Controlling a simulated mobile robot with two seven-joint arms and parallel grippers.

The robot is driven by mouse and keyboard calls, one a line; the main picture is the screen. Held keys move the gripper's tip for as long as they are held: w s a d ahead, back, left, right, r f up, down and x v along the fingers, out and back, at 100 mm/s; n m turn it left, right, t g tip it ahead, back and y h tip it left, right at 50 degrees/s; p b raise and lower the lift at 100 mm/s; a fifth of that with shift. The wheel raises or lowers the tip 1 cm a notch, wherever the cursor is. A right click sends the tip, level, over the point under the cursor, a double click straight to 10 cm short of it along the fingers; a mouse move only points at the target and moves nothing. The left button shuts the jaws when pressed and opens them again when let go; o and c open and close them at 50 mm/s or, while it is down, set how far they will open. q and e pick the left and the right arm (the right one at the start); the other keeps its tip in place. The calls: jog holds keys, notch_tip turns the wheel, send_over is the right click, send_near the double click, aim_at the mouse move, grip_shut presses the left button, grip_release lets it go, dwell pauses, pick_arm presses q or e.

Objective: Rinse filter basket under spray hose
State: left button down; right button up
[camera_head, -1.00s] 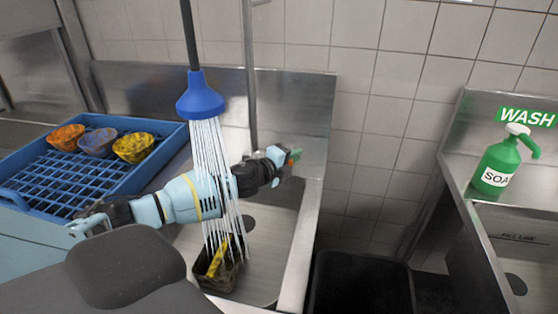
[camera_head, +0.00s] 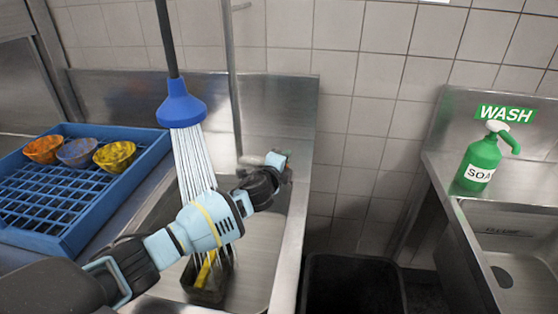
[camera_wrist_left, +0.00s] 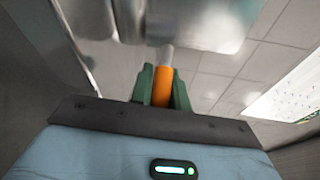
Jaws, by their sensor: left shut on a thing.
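The blue spray hose head (camera_head: 181,105) hangs over the left sink, and water streams down from it. My left arm crosses the line of the stream. My left gripper (camera_head: 276,161) is beyond the stream, near the back right of that sink. In the left wrist view my green fingers (camera_wrist_left: 161,82) are shut on an orange handle (camera_wrist_left: 161,92) with a short pale shaft. A large shiny blurred metal shape (camera_wrist_left: 190,20) lies beyond it; I cannot tell if it is the filter basket. A dark box-shaped container (camera_head: 207,292) with a yellow strip stands in the sink. My right gripper is out of view.
A blue rack (camera_head: 40,236) with orange, grey-blue and yellow bowls stands left of the sink. A black bin (camera_head: 352,285) is between the two sinks. A green soap bottle (camera_head: 481,160) stands by the right sink (camera_head: 515,240). The tiled wall bounds the back.

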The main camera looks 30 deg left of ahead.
pick_arm(q)
jog(key=c, duration=1.3)
grip_release()
jog(key=shift+c, duration=0.2)
